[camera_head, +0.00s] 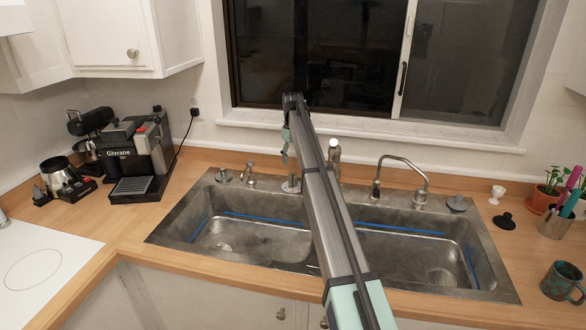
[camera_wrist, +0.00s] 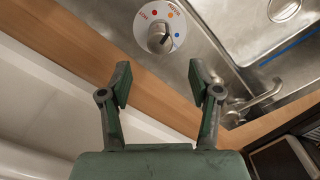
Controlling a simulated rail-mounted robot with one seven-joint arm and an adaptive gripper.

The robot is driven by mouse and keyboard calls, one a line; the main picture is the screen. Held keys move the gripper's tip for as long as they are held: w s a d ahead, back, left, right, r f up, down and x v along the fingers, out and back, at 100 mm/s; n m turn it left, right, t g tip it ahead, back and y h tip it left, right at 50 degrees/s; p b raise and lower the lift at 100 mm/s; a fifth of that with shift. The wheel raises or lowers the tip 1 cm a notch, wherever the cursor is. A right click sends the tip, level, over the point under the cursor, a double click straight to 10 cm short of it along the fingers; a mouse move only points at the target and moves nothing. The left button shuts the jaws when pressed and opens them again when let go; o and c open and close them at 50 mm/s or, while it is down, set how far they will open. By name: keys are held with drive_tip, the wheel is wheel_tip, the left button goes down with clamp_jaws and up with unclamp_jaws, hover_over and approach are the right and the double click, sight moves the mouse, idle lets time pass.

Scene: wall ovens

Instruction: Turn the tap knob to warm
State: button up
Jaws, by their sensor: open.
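The tap knob (camera_wrist: 158,38) is a round metal knob on a white dial with red, orange and blue marks, at the top middle of the wrist view. In the head view, a round plate (camera_head: 291,185) behind the sink, beside my arm, appears to be this dial. My gripper (camera_wrist: 161,82) is open and empty, its two fingers spread below the knob in the wrist picture and apart from it. In the head view, my gripper (camera_head: 286,142) shows only partly beside the arm.
The metal double sink (camera_head: 172,228) is set in a wooden counter. A curved faucet (camera_head: 400,165) stands behind the right basin, and a small spout (camera_head: 249,175) at back left. A bottle-like dispenser (camera_head: 334,155) stands close to my arm. A coffee machine (camera_head: 135,165) is at left.

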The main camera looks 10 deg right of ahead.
drive_tip(key=shift+r, duration=1.4)
